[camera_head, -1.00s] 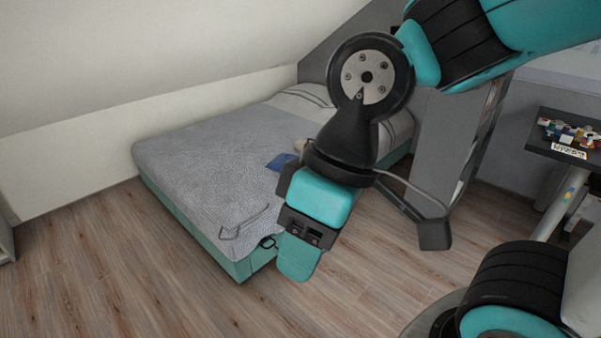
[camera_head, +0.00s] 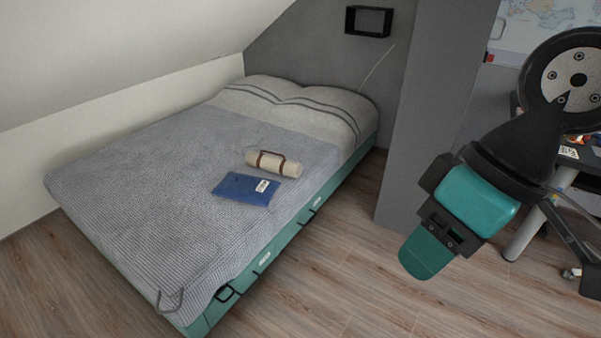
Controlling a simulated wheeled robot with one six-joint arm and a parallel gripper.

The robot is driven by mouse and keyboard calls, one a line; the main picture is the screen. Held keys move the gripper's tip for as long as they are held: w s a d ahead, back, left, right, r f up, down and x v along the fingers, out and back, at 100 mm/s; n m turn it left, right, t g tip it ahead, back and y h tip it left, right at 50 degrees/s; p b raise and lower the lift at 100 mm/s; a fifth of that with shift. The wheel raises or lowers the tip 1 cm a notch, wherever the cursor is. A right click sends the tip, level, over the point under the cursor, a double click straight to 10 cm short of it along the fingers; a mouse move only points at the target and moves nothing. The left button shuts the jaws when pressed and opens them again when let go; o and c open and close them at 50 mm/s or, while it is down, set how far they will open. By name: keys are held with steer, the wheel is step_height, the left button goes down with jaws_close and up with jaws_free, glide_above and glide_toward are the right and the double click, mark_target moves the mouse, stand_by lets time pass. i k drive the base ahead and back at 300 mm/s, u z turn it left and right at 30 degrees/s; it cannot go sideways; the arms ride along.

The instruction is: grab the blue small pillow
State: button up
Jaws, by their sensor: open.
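A flat blue item with a small white label (camera_head: 246,189) lies on the bed near its right side; it is the only blue pillow-like thing in view. It looks thin, and I cannot tell whether it is soft. My gripper (camera_head: 427,254) is at the right, seen side-on, open and apart from the bed. It is well to the right of the blue item, and its far finger is hidden.
A cream roll with brown straps (camera_head: 272,164) lies just behind the blue item. The bed (camera_head: 120,205) has a grey striped cover and a teal base with handles. A grey partition (camera_head: 425,120) stands right of the bed. Wood floor (camera_head: 330,275) is clear in front.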

mark_target(257, 190)
steer(key=z, duration=0.55)
steer(key=i, duration=2.25)
steer(key=u, duration=0.8)
steer(key=i, duration=0.7)
steer(key=u, duration=1.15)
steer(key=i, duration=0.4)
steer(key=u, duration=0.35)
